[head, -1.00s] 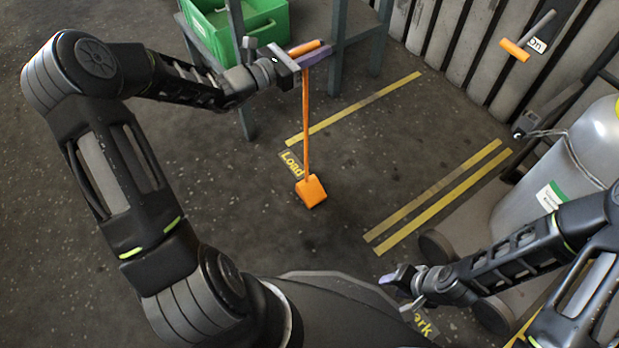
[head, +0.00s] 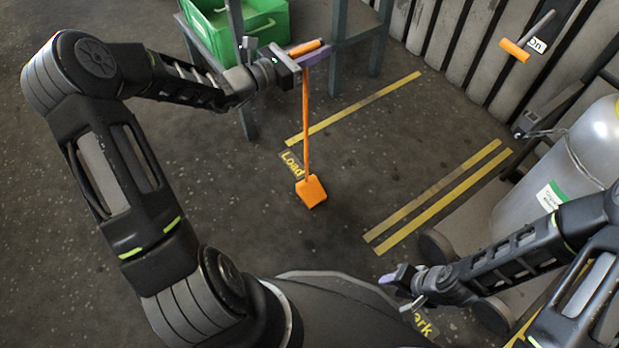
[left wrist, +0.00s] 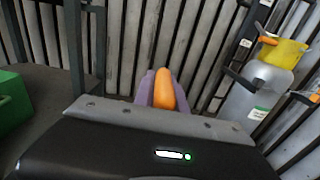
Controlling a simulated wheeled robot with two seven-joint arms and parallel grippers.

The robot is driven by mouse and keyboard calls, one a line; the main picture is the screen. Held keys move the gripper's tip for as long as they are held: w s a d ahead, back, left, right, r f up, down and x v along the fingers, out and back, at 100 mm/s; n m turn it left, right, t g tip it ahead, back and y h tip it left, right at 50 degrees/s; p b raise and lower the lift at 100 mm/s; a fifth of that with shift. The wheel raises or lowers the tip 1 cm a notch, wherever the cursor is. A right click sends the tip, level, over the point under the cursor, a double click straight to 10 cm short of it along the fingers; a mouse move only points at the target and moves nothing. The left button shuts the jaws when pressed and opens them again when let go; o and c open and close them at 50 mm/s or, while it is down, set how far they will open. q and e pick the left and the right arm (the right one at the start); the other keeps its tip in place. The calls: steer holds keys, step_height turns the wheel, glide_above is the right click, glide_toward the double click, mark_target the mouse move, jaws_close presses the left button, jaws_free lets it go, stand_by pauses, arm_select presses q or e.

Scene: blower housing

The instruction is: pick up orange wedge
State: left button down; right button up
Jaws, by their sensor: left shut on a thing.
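The orange wedge (head: 310,190) hangs at the lower end of a long thin orange rod, with an orange handle (head: 306,47) at the top. My left gripper (head: 308,55) is shut on this handle and holds it at the upper middle of the head view. In the left wrist view the handle (left wrist: 164,88) shows between the purple fingertips. In the head view the wedge appears over the floor by the "Load" mark; I cannot tell whether it touches the floor. My right gripper (head: 396,277) is at the lower right, away from the wedge; its opening is unclear.
A green crate (head: 262,22) stands on a grey stand (head: 338,60) behind my left gripper. A grey gas cylinder (head: 570,165) stands at the right. An orange-handled lever (head: 515,50) is by the ribbed wall. Floor with yellow lines (head: 440,195) is clear in the middle.

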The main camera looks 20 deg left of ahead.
arm_select(q)
steer(key=shift+r, duration=0.15)
step_height(320, 180, up, 9)
steer(key=p, duration=0.3)
steer(key=shift+r+p, duration=0.35)
steer(key=shift+r, duration=0.05)
stand_by(0.7)
